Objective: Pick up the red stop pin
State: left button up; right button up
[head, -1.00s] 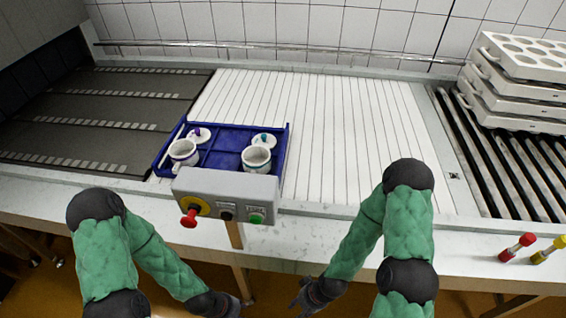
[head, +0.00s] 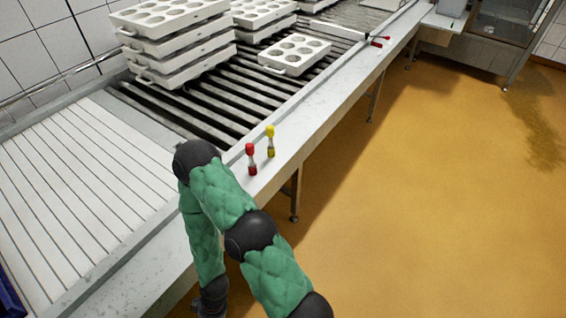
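The red stop pin (head: 251,159) stands upright on the pale metal ledge in the head view, with a red top, a pale middle and a red lower part. A yellow pin (head: 270,141) stands just behind it to the right. My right arm reaches up in front of the ledge, its elbow close to the left of the red pin. My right gripper (head: 212,300) hangs low at the bottom edge, apart from the pin and partly cut off; its fingers are not clear. My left gripper is out of view.
White mould trays (head: 180,45) are stacked on the black roller conveyor (head: 205,105), with a single tray (head: 294,55) farther right. Another red-ended item (head: 380,41) lies far along the ledge. A white slatted surface (head: 80,180) is at left. The orange floor (head: 430,200) is open at right.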

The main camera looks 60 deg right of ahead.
aim_at(250, 151)
jog(key=l+z, duration=0.15)
jog(key=z, duration=0.2)
jog(key=l+z, duration=0.1)
jog(key=z, duration=0.25)
jog(key=j+z, duration=0.3)
jog(key=z, duration=0.15)
jog(key=k+j+z, duration=0.15)
jog(key=z, duration=0.25)
jog(key=k+j+z, duration=0.15)
jog(key=j+z, duration=0.3)
jog(key=l, duration=0.1)
